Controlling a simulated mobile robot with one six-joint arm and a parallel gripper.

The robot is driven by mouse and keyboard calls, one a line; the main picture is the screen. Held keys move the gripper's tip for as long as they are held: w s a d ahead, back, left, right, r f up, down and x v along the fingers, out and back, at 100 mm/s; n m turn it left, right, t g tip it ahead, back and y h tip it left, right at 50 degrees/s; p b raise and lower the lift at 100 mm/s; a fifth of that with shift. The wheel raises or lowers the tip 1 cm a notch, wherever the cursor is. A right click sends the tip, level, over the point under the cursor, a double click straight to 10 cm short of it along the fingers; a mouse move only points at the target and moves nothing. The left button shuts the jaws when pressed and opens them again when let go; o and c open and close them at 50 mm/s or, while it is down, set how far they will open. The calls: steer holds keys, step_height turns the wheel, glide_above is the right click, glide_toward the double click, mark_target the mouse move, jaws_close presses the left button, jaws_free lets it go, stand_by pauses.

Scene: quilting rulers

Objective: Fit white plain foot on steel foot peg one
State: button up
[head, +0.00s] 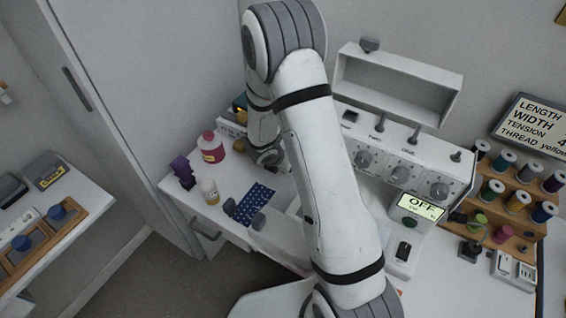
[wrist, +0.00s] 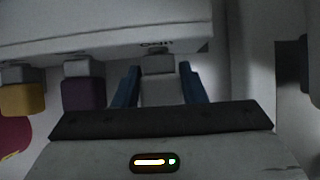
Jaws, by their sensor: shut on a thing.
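My gripper (wrist: 158,84) is shut on the white plain foot (wrist: 160,92), a pale block held between its two blue fingers. A grey cap or peg shows at the foot's upper end, close below a pale ledge with small dark lettering. I cannot tell whether the foot touches that ledge. In the head view my gripper (head: 268,160) is low at the back of the white table, largely hidden by my arm. I cannot make out steel foot peg one with certainty in either view.
In the wrist view a mustard block (wrist: 22,98) and a dark purple block (wrist: 83,94) sit under the ledge (wrist: 100,30), left of my gripper. Thread spools stand at right.

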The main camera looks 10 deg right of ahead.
steer(key=shift+w+d, duration=0.15)
steer(key=o, duration=0.9)
steer(key=shift+r, duration=0.1)
steer(key=p+v, duration=0.1)
steer(key=v, duration=0.6)
steer(key=shift+a+r, duration=0.2)
steer(key=shift+r, duration=0.05)
